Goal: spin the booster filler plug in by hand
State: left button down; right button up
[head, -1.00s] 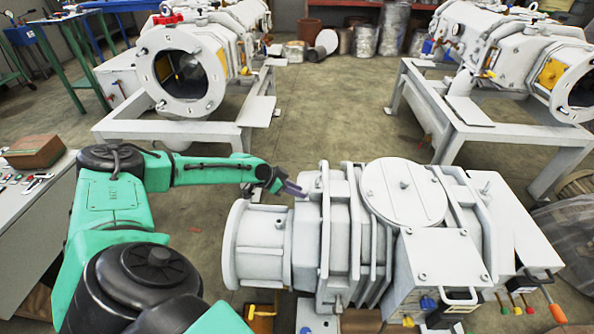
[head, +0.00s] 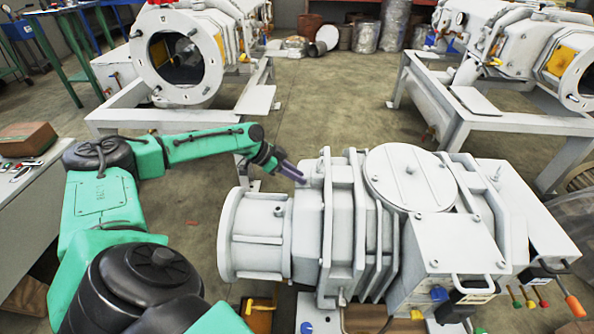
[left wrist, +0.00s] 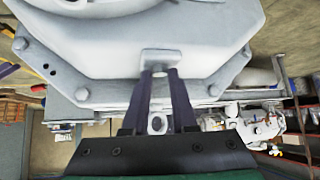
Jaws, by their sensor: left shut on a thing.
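The booster (head: 345,240) is the pale grey ribbed machine lying in front of me, with a round flange at its left end. My left gripper (head: 299,177) comes in from the left and meets the upper left part of its casing, fingers slanting down. The fingertips mostly hide the plug in the head view. I cannot tell how deep it sits. My right gripper is not in view.
A hinged box with a handle (head: 455,245) and an orange-handled lever (head: 575,305) are on the right. Two more pale machines on frames (head: 185,60) stand behind. A grey bench (head: 40,205) with tools is at left. Floor between the frames is clear.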

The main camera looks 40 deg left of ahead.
pick_arm(q)
jog(key=shift+f+m+b, duration=0.15)
jog(key=shift+m+b, duration=0.25)
jog(key=shift+b, duration=0.1)
jog(key=shift+w+g+h, duration=0.1)
jog(key=shift+g+h, duration=0.2)
jog(key=m+b, duration=0.1)
jog(key=m+g+h, duration=0.1)
jog(key=m+b, duration=0.1)
jog(key=shift+w+a+m+g+h+b, duration=0.2)
jog(key=shift+w+m+g+h+b, duration=0.1)
jog(key=shift+g, duration=0.1)
jog(key=shift+a+m+g+b, duration=0.1)
jog(key=shift+m+g+b, duration=0.35)
jog(key=shift+m, duration=0.25)
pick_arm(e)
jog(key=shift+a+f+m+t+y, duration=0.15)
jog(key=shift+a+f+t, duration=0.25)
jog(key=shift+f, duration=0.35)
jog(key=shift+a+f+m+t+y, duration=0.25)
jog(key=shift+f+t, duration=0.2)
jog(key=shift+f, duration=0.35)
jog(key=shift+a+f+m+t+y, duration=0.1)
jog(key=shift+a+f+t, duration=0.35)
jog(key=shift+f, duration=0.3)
pick_arm(q)
jog(key=shift+h, duration=0.3)
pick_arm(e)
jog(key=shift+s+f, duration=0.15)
